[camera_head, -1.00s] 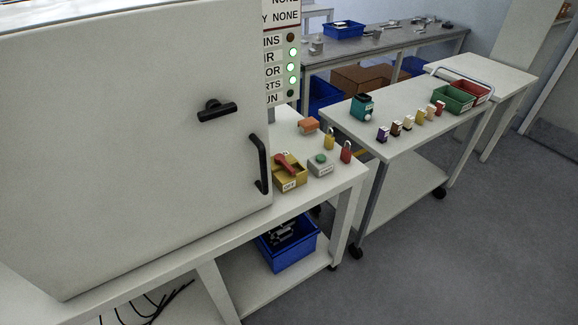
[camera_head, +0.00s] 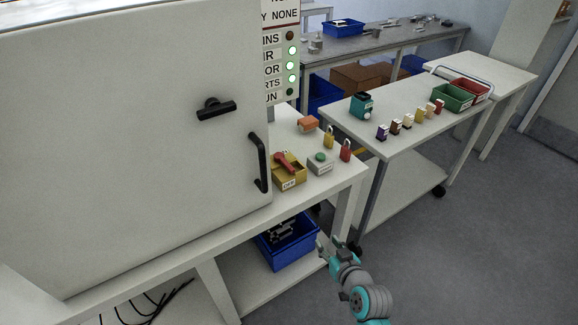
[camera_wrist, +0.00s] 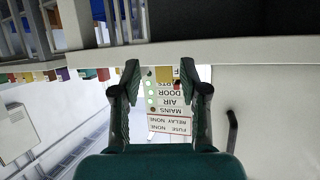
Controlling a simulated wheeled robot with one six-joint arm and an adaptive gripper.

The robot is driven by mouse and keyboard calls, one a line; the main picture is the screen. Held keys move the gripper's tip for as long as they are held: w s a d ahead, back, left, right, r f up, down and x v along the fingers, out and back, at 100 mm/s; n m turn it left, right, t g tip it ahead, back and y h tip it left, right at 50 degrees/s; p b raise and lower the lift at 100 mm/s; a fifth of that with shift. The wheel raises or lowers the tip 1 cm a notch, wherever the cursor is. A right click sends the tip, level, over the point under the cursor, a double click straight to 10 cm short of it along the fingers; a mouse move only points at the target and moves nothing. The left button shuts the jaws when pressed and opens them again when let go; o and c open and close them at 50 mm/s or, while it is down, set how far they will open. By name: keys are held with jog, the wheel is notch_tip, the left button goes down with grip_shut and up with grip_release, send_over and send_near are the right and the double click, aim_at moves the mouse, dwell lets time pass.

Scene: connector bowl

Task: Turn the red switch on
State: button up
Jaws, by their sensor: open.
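The red switch (camera_head: 285,162) is a red lever on top of a yellow box (camera_head: 290,176) on the white bench, right of the cabinet's handle. The box carries a small white label too small to read surely. My gripper (camera_head: 324,246) is in front of the bench, lower than its top and well apart from the switch. In the wrist view my gripper (camera_wrist: 160,70) is open and empty. That view is upside down; a yellow patch shows between the fingertips, but I cannot tell if it is the switch box.
A grey box with a green button (camera_head: 320,160), a yellow padlock (camera_head: 329,141), a red padlock (camera_head: 346,152) and an orange block (camera_head: 308,124) stand close by. The white cabinet (camera_head: 130,130) blocks the left. The status panel (camera_head: 281,50) shows several green lamps; MAINS is dark.

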jog(key=w+a+r+n+y, duration=0.2)
jog(key=w+a+r, duration=0.2)
jog(key=w+r, duration=0.4)
jog(key=n+g+y, duration=0.1)
jog(key=n+g, duration=0.1)
send_near(287, 164)
jog(key=x, duration=0.9)
jog(key=shift+w, duration=0.1)
jog(key=shift+c, duration=0.3)
grip_shut()
